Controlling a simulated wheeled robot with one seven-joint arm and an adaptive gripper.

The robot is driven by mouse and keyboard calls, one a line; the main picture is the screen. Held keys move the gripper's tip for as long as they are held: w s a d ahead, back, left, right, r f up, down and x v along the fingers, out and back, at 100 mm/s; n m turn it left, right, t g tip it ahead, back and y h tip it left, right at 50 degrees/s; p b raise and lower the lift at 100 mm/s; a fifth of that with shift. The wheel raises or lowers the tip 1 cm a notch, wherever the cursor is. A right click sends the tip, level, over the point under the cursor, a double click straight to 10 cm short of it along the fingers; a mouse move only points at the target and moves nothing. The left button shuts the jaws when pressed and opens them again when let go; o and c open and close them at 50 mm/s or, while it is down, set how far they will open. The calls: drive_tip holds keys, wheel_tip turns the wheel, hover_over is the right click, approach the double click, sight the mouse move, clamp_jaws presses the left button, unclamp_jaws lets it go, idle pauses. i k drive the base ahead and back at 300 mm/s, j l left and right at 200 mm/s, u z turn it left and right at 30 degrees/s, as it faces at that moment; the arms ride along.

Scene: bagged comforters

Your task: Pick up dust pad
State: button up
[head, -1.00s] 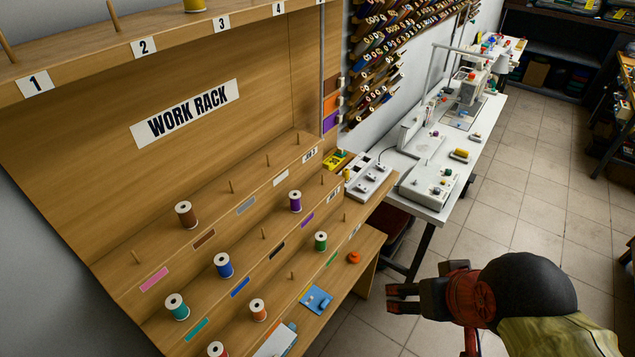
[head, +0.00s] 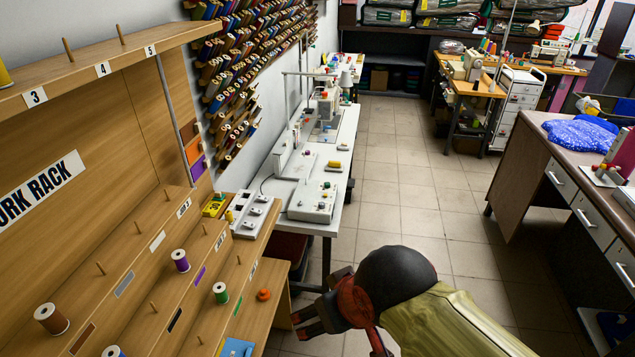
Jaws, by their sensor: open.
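No thing in view can be told for certain as the dust pad. A flat blue item (head: 237,347) lies on the lowest shelf of the work rack, cut by the bottom edge. A small round orange item (head: 263,295) sits on the rack behind it. A folded blue cloth bundle (head: 582,137) lies on the brown desk at right. My gripper (head: 303,322) is open and empty, low in the head view, just right of the rack's front end. It is apart from all these things.
The wooden work rack (head: 139,205) with thread spools fills the left. A white sewing table (head: 344,140) stands beyond it along the wall. The brown desk (head: 543,165) stands at right. The tiled floor (head: 414,180) between them is clear.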

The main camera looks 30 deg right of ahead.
sight(335, 167)
drive_tip(key=i+l+u, duration=0.3)
drive_tip(key=i+l, duration=0.15)
drive_tip(key=l, duration=0.9)
drive_tip(key=i+l+u, duration=0.25)
drive_tip(key=l, duration=1.15)
drive_tip(key=i+l+u, duration=0.3)
drive_tip(key=l, duration=1.15)
drive_tip(key=l+u, duration=0.3)
drive_tip(key=l, duration=1.2)
